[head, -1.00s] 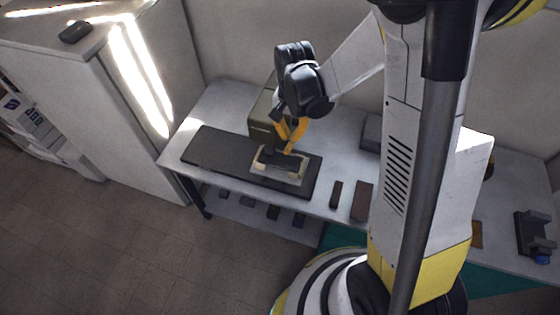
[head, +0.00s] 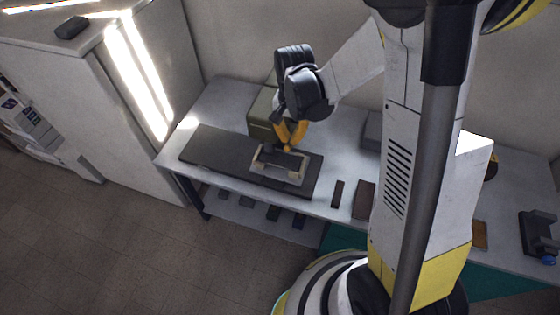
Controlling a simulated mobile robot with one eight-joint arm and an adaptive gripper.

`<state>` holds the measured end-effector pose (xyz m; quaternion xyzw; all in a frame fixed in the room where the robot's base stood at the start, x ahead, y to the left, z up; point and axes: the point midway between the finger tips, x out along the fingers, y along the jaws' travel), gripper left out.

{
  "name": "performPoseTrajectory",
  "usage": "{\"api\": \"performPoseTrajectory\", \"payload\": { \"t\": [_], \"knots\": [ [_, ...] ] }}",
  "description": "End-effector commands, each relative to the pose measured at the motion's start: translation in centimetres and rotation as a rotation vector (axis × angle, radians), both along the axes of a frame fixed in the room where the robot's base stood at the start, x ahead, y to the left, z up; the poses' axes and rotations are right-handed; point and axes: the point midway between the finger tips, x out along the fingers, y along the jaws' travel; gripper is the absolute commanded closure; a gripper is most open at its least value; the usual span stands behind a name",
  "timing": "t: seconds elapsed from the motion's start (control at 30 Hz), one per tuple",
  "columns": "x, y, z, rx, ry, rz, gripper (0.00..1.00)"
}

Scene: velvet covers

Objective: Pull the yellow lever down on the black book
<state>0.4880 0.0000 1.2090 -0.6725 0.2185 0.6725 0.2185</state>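A cream-coloured frame (head: 297,178) stands on a long dark mat (head: 222,153) on the white table. A small black block, likely the black book (head: 283,159), lies in the frame. My gripper (head: 289,145) has yellow fingers and points down at the back edge of the frame. Its fingertips come close together there. I cannot tell whether they touch the frame or hold anything. No yellow lever can be told apart from the yellow fingers at this size.
An olive-green box (head: 262,112) stands behind the mat, close to my gripper. Brown blocks (head: 363,199) lie right of the mat, and a dark grey box (head: 373,131) stands farther back. A white cabinet (head: 130,100) borders the table's left end.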

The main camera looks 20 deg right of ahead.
Motion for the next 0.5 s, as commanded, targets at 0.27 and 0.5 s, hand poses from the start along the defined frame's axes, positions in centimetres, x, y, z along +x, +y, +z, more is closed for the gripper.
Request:
{"api": "performPoseTrajectory", "payload": {
  "t": [0.27, 0.5],
  "knots": [
    [0.01, -0.01, -0.98, 0.0, 0.0, 0.0, 1.0],
    [-0.02, 0.01, -1.27, 0.0, 0.0, 0.0, 1.0]
  ]
}}
